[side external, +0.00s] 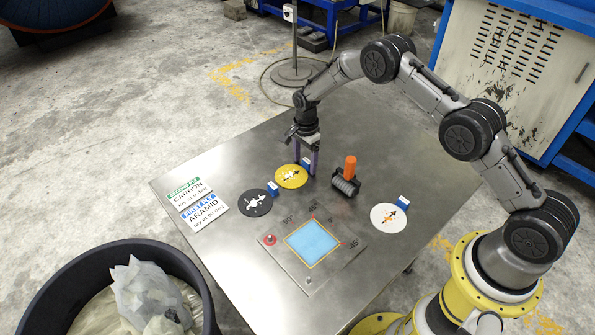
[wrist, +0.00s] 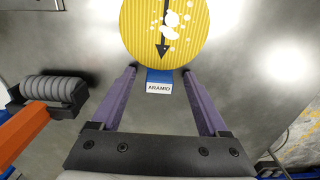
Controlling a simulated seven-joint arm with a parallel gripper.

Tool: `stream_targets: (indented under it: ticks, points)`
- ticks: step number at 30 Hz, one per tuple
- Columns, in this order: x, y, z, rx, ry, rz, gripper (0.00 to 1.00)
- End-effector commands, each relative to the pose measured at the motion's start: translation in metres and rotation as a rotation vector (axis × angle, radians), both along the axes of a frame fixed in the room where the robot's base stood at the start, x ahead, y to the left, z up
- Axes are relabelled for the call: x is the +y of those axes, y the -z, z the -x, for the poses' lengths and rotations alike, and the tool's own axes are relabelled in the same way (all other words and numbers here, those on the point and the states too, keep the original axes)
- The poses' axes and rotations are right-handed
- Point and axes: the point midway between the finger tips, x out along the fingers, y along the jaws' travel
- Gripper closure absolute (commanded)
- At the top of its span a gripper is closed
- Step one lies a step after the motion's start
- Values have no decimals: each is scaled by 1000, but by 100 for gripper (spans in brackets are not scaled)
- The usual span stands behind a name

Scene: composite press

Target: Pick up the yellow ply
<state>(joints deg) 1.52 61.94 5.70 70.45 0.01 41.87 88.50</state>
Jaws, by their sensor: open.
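The yellow ply (side external: 291,177) is a round disc with a dark arrow and white spots, lying on the metal table. In the wrist view the yellow ply (wrist: 166,30) is at the top middle, its arrow pointing down toward a blue tab (wrist: 159,82) labelled ARAMID. My gripper (side external: 306,170) is over the table at the ply's tab side. In the wrist view my gripper (wrist: 159,75) is open, with its purple fingers on either side of the tab and nothing held. I cannot tell the exact height of the fingertips above the table.
A black ply (side external: 256,202) lies left and a white ply (side external: 388,216) right. A roller with an orange handle (side external: 350,168) stands close to my gripper. A plate with a blue square (side external: 313,243), instruction cards (side external: 204,206) and a black bin (side external: 88,259) are nearer the front.

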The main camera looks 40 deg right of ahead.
Motion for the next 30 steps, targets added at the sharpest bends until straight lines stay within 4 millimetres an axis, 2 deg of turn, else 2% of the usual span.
stream_targets:
  ticks: [2,14,24,26,30]
  points:
    - [0,0,0,0,0,0,26]
    - [0,0,0,0,0,0,98]
    - [0,-3,0,-1,0,0,100]
    - [0,-7,0,-2,0,0,100]
    - [0,-29,-1,-3,0,0,100]
